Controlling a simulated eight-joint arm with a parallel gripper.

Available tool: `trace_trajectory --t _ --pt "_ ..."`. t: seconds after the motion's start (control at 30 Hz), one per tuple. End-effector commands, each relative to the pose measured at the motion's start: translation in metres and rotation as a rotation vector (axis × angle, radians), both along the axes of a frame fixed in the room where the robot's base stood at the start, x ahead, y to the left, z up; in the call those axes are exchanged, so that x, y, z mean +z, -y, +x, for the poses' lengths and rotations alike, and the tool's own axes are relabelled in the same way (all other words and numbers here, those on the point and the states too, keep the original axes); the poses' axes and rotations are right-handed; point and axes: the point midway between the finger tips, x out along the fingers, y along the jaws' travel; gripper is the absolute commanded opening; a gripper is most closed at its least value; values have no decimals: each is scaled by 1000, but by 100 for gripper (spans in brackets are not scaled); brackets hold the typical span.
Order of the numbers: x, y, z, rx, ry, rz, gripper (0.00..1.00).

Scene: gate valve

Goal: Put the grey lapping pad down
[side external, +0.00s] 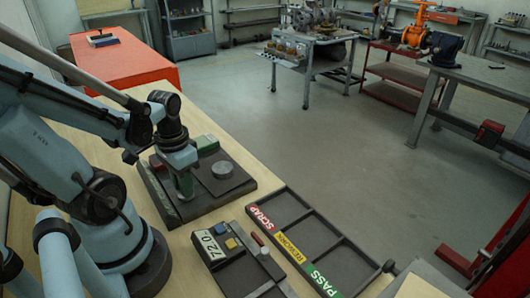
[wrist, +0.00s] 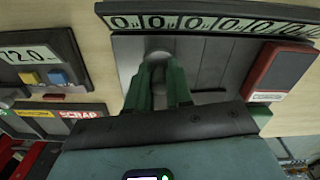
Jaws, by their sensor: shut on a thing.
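My gripper (wrist: 160,72) has green fingers, shut on a small grey thing, the lapping pad (wrist: 158,52). Only its pale rounded end shows between and beyond the fingertips in the wrist view. In the side view my gripper (side external: 185,187) points down over the left part of a dark plate (side external: 233,190) on the bench. The pad is hidden by the fingers there, and I cannot tell whether it touches the plate. A grey round disc (side external: 222,170) lies on the plate, right of my gripper and apart from it.
A red block (wrist: 280,72) is on the plate's other side. A display reading 72.0 (side external: 210,246) and a three-part tray (side external: 290,222) marked SCRAP, REWORK and PASS stand to the right.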

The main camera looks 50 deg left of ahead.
Motion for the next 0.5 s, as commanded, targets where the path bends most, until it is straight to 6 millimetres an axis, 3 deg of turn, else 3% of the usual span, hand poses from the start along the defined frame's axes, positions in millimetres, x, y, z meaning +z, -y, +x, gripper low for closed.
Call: trace_trajectory --t 0.17,0.2,0.33,0.5 --pt "-3 0 0 0 0 0 0" --pt "-3 0 0 0 0 0 27" --pt "-3 0 0 0 0 0 46" --pt "-3 0 0 0 0 0 46"
